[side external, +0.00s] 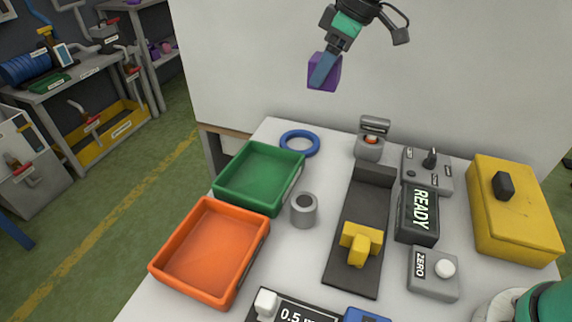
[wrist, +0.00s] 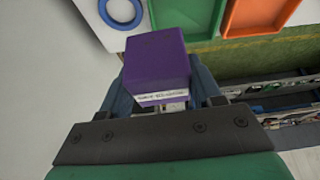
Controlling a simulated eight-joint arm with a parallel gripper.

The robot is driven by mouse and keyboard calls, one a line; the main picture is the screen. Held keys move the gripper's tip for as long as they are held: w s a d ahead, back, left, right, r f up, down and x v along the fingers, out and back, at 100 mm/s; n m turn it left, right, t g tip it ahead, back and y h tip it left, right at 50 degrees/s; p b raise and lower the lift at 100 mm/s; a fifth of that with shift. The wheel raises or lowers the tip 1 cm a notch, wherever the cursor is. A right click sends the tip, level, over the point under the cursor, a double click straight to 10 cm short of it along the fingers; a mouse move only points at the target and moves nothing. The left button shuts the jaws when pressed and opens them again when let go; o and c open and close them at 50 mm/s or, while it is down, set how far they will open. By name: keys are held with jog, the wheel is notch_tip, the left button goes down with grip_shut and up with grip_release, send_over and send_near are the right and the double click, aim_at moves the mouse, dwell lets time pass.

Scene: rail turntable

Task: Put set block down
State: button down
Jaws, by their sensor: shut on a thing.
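The set block is a purple block (side external: 329,79) held high above the far end of the table in the side view. In the wrist view the purple block (wrist: 157,62) sits between the two blue fingers, with a white label strip on its lower edge. My gripper (side external: 322,72) is shut on it, and it hangs clear of the table, slightly tilted. In the wrist view my gripper (wrist: 160,92) has a finger on each side of the block. The label's writing is too blurred to read.
A green tray (side external: 219,196) and an orange tray (side external: 160,267) stand at the table's left. A blue ring (side external: 283,140) lies beyond them. A grey cylinder (side external: 304,219), a dark rail with a yellow piece (side external: 367,237), a READY display (side external: 417,214) and a yellow box (side external: 520,225) fill the right.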

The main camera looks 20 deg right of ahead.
jog(key=r, duration=0.2)
send_over(360, 199)
jog(key=d, duration=0.1)
jog(key=f, duration=1.3)
jog(key=s+f, duration=0.1)
jog(key=f, duration=0.6)
jog(key=shift+f, duration=0.25)
jog(key=shift+f, duration=0.1)
jog(key=shift+c, duration=2.2)
grip_release()
